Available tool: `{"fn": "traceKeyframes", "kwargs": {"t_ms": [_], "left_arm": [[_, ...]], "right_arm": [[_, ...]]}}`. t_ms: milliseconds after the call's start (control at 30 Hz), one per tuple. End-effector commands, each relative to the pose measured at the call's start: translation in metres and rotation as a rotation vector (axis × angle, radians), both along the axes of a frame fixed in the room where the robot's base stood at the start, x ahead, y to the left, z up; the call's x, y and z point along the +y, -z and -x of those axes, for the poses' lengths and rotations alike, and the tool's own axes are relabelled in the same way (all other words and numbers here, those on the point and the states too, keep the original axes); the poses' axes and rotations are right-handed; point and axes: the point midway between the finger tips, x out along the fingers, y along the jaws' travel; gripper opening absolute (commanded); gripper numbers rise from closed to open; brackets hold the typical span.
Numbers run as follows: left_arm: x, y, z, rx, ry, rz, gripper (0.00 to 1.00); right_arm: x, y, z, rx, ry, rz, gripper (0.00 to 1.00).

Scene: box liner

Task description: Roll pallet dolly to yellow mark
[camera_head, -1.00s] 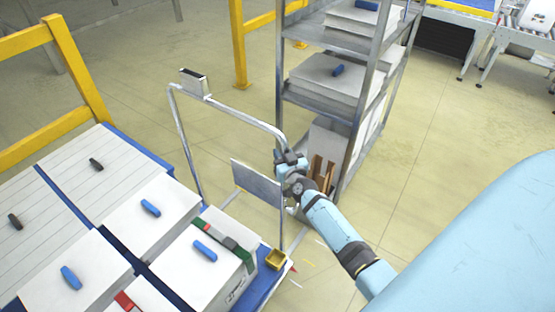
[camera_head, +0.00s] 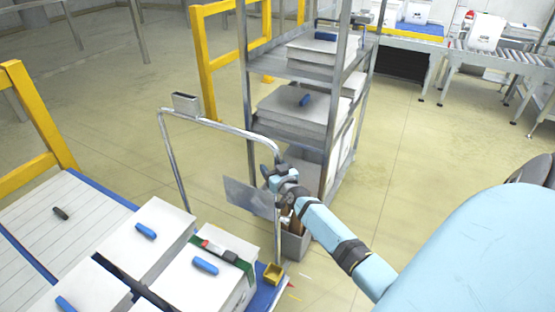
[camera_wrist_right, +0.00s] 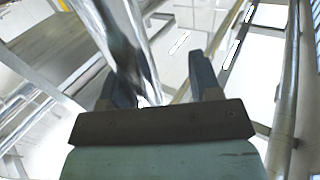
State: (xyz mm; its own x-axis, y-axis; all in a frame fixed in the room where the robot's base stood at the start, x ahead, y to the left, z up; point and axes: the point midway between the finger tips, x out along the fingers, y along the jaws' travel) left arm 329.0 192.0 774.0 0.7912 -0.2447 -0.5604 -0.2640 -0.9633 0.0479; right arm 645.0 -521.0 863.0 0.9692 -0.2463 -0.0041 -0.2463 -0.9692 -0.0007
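The pallet dolly has a blue deck (camera_head: 262,300) and an upright metal handle frame (camera_head: 215,116) with a grey plate (camera_head: 250,197) on it. White boxes (camera_head: 160,232) with blue grips stand on it. My right gripper (camera_head: 270,172) is at the handle's right upright, near its top bend. In the right wrist view, its two fingers (camera_wrist_right: 163,88) stand apart. A shiny tube (camera_wrist_right: 128,50) passes by the left finger, with a gap to the right finger. My left gripper is out of view. I cannot make out a yellow mark on the floor.
A metal shelf rack (camera_head: 290,125) with boxes stands just beyond the handle. A grey bin (camera_head: 296,244) is at its foot. Yellow rails (camera_head: 203,65) stand at the left and back. Roller conveyors (camera_head: 510,65) are at the back right. The floor (camera_head: 410,170) right of the rack is open.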

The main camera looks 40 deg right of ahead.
Motion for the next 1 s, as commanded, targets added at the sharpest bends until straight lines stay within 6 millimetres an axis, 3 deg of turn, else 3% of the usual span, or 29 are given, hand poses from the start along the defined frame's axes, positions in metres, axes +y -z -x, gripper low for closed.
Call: {"fn": "traceKeyframes", "kwargs": {"t_ms": [267,433,800,1000], "left_arm": [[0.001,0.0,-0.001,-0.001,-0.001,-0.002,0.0],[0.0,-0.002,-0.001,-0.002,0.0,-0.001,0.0],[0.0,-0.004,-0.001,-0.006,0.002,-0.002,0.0],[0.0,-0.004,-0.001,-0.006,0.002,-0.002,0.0]], "right_arm": [[-0.002,-0.003,-0.001,-0.004,0.002,0.003,0.53],[0.001,-0.003,0.01,-0.004,0.002,0.003,0.53],[0.023,-0.002,0.087,-0.003,-0.001,0.001,0.53],[0.032,-0.001,0.118,-0.002,-0.002,0.0,0.53]]}}
